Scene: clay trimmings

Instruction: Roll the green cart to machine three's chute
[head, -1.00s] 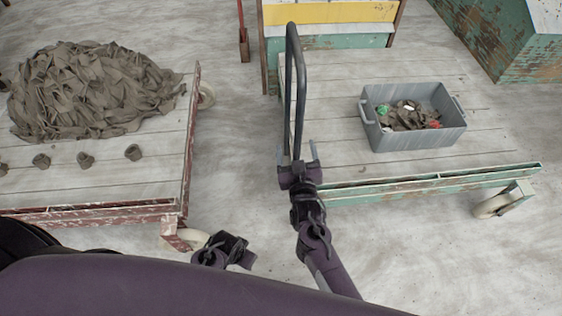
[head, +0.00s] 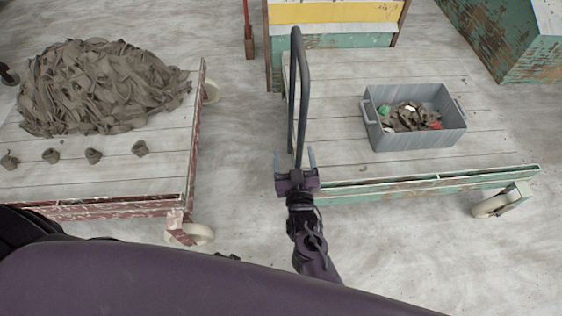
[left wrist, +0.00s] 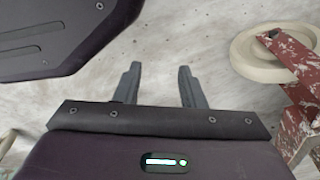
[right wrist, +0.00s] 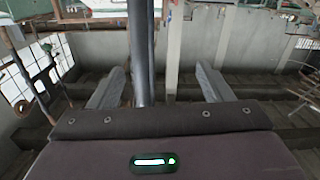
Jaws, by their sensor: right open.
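The green cart (head: 430,182) has a pale plank deck, a chipped green front edge and a white caster. Its dark looped handle (head: 304,95) rises at the deck's left end. My right gripper (head: 296,160) is open at the lower part of the handle, its fingers pointing toward it. In the right wrist view the dark handle tube (right wrist: 140,50) stands between the spread fingers, closer to the left one; contact is not clear. My left gripper (left wrist: 158,82) is open and empty over the floor; the head view mostly hides it. I cannot identify machine three's chute.
A grey bin (head: 415,140) of scraps sits on the green cart. A red cart (head: 110,208) with a heap of clay strips (head: 100,90) stands left. A yellow-and-green panelled box (head: 333,14) stands behind the green cart, a worn green block (head: 510,45) back right. Floor lies between the carts.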

